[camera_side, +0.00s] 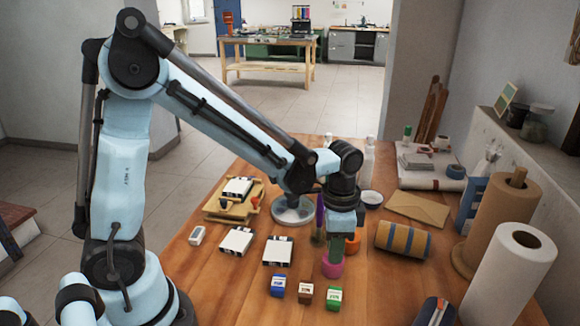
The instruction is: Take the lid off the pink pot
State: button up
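The small pink pot (332,268) stands on the wooden table, just below my gripper in the picture. My gripper (338,245) points down right over or in front of it. A green part shows directly above the pot; I cannot tell whether it is a finger or another object. The pot's top and its lid are hidden or too small to make out. I cannot see whether the fingers are apart or closed, or whether they touch the pot.
An orange object (353,243) and a tall purple object (320,215) stand close beside my gripper. Blue (278,285), brown (305,292) and green (334,298) labelled blocks lie in front. A striped roll (403,240) lies to the right. Table space at the front left is clear.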

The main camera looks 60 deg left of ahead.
grip_shut()
jog(key=shift+r, duration=0.15)
